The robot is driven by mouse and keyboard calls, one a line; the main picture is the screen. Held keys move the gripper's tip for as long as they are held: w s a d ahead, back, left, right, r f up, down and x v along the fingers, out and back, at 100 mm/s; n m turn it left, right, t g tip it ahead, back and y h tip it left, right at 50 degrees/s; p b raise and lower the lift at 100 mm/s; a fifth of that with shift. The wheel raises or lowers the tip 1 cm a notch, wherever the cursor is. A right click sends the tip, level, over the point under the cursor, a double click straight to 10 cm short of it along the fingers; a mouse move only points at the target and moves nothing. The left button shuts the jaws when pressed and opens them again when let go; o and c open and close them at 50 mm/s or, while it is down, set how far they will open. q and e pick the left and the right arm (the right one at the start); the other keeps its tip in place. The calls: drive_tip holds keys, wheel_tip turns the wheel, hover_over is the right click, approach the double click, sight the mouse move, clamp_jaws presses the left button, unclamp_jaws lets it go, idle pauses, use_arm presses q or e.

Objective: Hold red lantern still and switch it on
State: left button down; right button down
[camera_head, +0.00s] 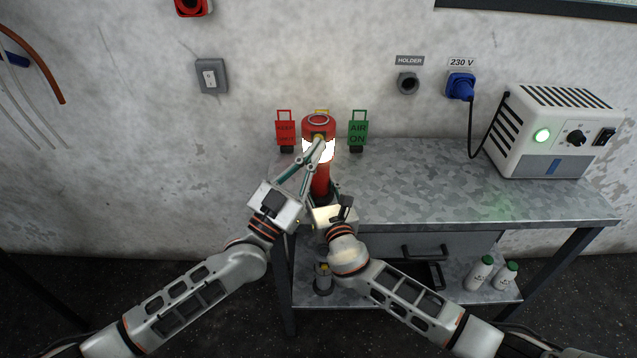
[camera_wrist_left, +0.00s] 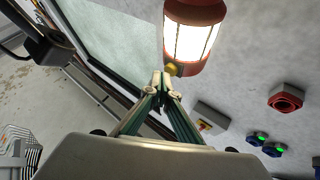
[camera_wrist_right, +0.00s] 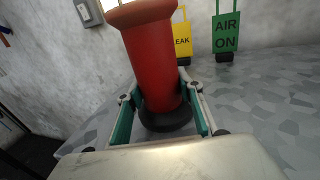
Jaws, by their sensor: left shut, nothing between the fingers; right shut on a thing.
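The red lantern (camera_head: 322,182) stands upright near the front left of the metal bench, and its white lamp section glows brightly. In the right wrist view its red body (camera_wrist_right: 152,65) rises from a black base. My right gripper (camera_wrist_right: 155,95) is shut around that body, one finger on each side. My left gripper (camera_head: 319,144) is shut and empty, its tips in front of the lamp section. In the left wrist view the glowing lamp (camera_wrist_left: 193,38) has a yellow button (camera_wrist_left: 171,69) right by the fingertips (camera_wrist_left: 161,80); I cannot tell whether they touch it.
Behind the lantern stand a red tag (camera_head: 285,132), a yellow tag (camera_wrist_right: 182,42) and a green AIR ON tag (camera_head: 358,130). A white power unit (camera_head: 545,135) sits at the bench's right end. The bench middle (camera_head: 420,180) is clear.

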use_arm(q)
drive_tip(key=s, duration=0.6)
idle(0.6)
idle(0.5)
use_arm(e)
drive_tip(key=c, duration=1.3)
unclamp_jaws()
drive_tip(key=shift+o, duration=0.2)
